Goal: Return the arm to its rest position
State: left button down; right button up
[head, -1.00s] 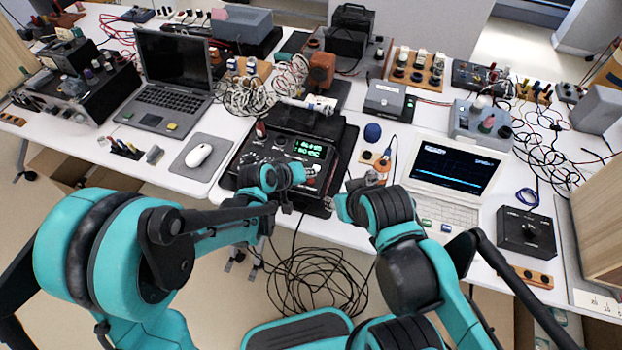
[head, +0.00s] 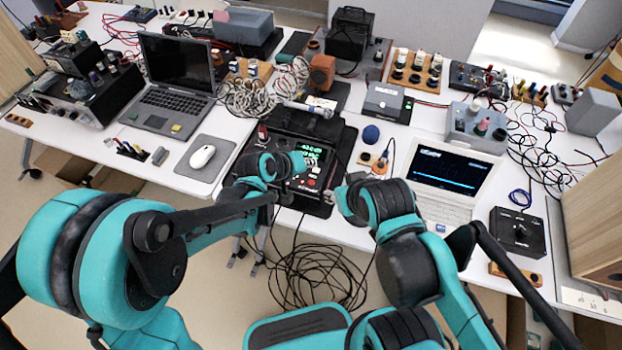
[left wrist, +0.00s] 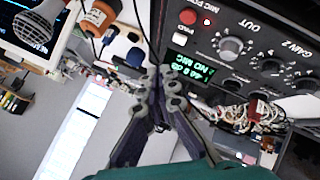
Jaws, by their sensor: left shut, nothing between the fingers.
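My left arm (head: 222,212) reaches from the left over the table's front edge to the black mixer box. My left gripper (left wrist: 162,76) shows in the left wrist view with its grey fingers together and nothing between them. In the head view its fingers are mostly hidden by my wrist. The mixer box (left wrist: 235,45), with knobs, a red button and a green display (left wrist: 192,68), is close beside the fingers. My right arm (head: 400,250) is folded at the front right, and its gripper does not show.
A silver microphone head (left wrist: 38,22) shows near the laptop; what holds it is hidden. A white laptop (head: 455,175) is at the right. A white mouse (head: 203,157) on its mat and a dark laptop (head: 175,80) are at the left. Coiled black cable (head: 310,280) lies below the front edge.

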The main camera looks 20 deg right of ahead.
pick_arm(q)
jog(key=s+a+r+t+y, duration=0.15)
jog(key=a+r, duration=0.25)
jog(key=a, duration=0.4)
jog(key=s+a+r+y, duration=0.2)
jog(key=s+a+r, duration=0.15)
jog(key=a, duration=0.45)
jog(key=s+a+y, duration=0.2)
jog(key=s+a, duration=0.3)
jog(key=a, duration=0.3)
jog(key=s+a+r+n+y, duration=0.1)
jog(key=s+a, duration=0.5)
jog(key=a, duration=0.2)
jog(key=shift+s+r+y, duration=0.25)
jog(key=shift+y, duration=0.1)
